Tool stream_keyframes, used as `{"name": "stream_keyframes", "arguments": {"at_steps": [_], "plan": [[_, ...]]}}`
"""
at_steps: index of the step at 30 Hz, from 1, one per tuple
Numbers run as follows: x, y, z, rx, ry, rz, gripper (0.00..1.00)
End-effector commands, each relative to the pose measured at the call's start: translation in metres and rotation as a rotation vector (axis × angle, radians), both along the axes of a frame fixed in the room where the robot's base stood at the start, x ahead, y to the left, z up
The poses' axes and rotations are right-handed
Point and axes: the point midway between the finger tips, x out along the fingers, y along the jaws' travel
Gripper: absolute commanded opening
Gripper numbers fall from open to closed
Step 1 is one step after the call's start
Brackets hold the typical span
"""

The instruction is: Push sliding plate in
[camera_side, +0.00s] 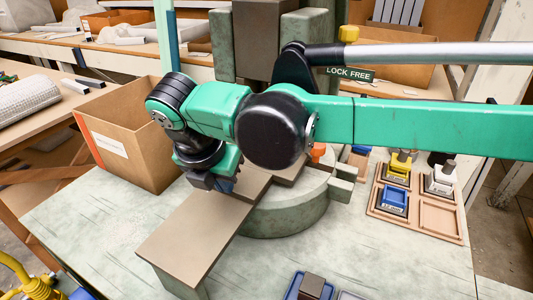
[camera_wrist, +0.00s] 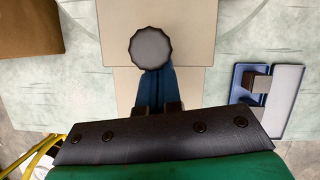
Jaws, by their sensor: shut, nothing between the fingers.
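The sliding plate (camera_side: 195,235) is a long flat grey-brown slab that sticks out of the round press base (camera_side: 285,218) towards the front left. In the wrist view it also shows as a pale tan strip (camera_wrist: 190,85). My gripper (camera_side: 224,187) is low over the plate, near where it meets the press; the arm partly hides that spot. In the wrist view my blue fingers (camera_wrist: 158,75) are shut with nothing between them. Their tips are at the edge of a round grey knob (camera_wrist: 150,47). I cannot tell whether they touch it.
A brown cardboard box (camera_side: 125,135) stands left of the press. A wooden tray (camera_side: 420,218) with coloured blocks lies to the right. A blue tray with a brown block (camera_side: 312,287) is at the front edge. The green press frame (camera_side: 222,45) rises behind.

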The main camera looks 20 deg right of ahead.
Motion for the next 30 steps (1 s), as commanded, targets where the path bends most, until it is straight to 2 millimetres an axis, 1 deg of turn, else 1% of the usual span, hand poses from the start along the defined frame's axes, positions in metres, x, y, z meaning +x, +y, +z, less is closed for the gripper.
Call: {"name": "stream_keyframes", "arguments": {"at_steps": [2,5,7,9,15,18,21,26,28,30], "plan": [[-0.004,0.002,0.000,-0.005,-0.003,-0.002,0.00],[-0.020,0.015,0.000,-0.002,0.000,0.005,0.00],[-0.035,0.025,0.000,-0.001,0.003,0.008,0.00],[-0.038,0.028,0.019,0.001,0.003,0.004,0.00],[-0.052,0.038,0.059,0.001,0.004,0.005,0.00],[-0.057,0.041,0.074,0.001,0.004,0.005,0.00],[-0.059,0.044,0.083,0.002,0.005,0.004,0.00],[-0.062,0.045,0.091,0.004,0.005,0.000,0.00],[-0.059,0.040,0.094,0.017,0.000,-0.028,0.00],[-0.051,0.029,0.098,0.055,-0.010,-0.099,0.00]]}}
